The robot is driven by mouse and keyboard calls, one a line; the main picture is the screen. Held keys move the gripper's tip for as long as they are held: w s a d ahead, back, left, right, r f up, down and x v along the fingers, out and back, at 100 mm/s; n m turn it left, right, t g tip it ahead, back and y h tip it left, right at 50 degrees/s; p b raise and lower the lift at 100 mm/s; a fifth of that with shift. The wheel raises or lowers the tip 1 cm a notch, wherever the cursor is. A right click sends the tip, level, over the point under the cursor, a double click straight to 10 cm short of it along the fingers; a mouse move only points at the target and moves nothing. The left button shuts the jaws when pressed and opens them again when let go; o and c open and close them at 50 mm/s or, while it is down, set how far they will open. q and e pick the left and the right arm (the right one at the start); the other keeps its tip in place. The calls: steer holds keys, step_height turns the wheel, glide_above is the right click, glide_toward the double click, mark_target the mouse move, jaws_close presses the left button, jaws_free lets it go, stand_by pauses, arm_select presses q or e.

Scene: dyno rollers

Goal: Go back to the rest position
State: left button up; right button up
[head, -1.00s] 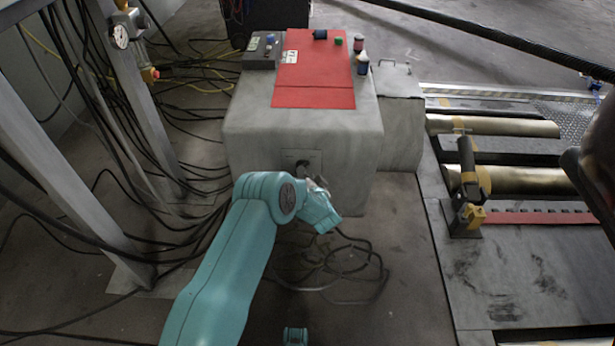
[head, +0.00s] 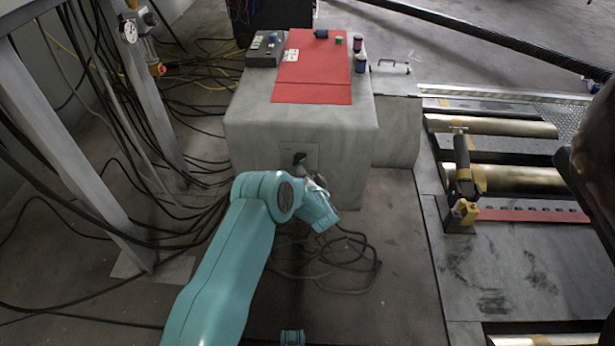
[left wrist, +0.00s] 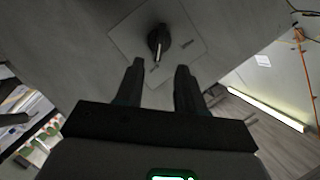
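My left arm reaches in from the bottom of the head view. Its gripper (head: 308,170) is in front of the grey cabinet's near face, close to a dark rotary knob (head: 299,158) on a square plate. In the left wrist view the two dark fingers (left wrist: 160,85) stand apart with nothing between them. The knob (left wrist: 158,42) is ahead of the fingertips, on its plate, with a gap between. My right gripper is not in view.
The grey cabinet (head: 245,125) carries a red panel (head: 312,85), a button box (head: 266,48) and small bottles. Loose cables lie on the floor at left and below the cabinet. Rollers (head: 520,178) and a yellow-black lever (head: 464,175) are at right.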

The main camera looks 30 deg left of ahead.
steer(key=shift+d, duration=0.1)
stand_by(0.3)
